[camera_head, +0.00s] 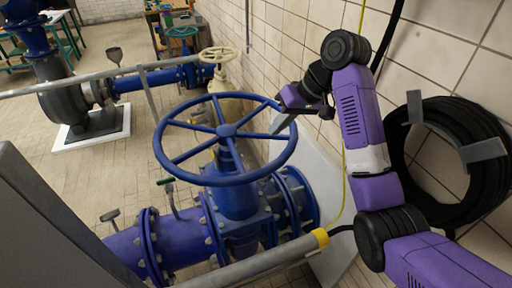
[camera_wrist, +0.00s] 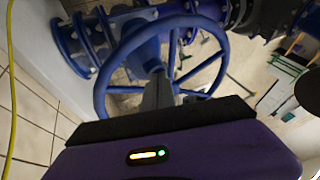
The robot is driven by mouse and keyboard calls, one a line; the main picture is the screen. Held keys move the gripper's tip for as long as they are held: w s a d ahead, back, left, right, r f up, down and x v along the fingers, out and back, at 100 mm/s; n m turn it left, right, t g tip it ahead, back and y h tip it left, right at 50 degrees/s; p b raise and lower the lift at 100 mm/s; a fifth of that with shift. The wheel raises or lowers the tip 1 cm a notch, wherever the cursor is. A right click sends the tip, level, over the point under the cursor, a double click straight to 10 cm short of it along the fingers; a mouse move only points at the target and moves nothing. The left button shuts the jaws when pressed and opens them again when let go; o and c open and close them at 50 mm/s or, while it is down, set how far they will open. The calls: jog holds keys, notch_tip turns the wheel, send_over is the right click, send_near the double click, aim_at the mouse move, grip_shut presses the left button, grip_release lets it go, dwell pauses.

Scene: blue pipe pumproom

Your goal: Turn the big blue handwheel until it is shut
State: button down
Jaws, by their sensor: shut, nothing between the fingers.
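The big blue handwheel (camera_head: 226,130) sits upward-facing on a blue valve body (camera_head: 238,200) in the middle of the head view. Its round rim and several spokes show. My gripper (camera_head: 281,124) is at the wheel's right side, beside the rim, fingers pointing down toward it. In the wrist view my gripper's grey fingers (camera_wrist: 158,92) are shut together and reach in over the handwheel (camera_wrist: 102,78), hiding part of its middle. I cannot tell whether the fingers touch the rim or a spoke.
A tiled wall with a black hose coil (camera_head: 455,150) is close on the right. A grey rail (camera_head: 265,264) runs in front of the valve. A cream handwheel (camera_head: 220,55) and a grey pump (camera_head: 72,95) stand farther back. Open floor lies left.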

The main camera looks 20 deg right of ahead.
jog(key=s+a+p+x, duration=0.1)
jog(key=a+x, duration=0.1)
jog(key=x, duration=1)
jog(key=shift+a+p, duration=0.25)
jog(key=shift+p, duration=0.05)
jog(key=shift+w+a+f, duration=0.1)
jog(key=shift+w+a, duration=0.05)
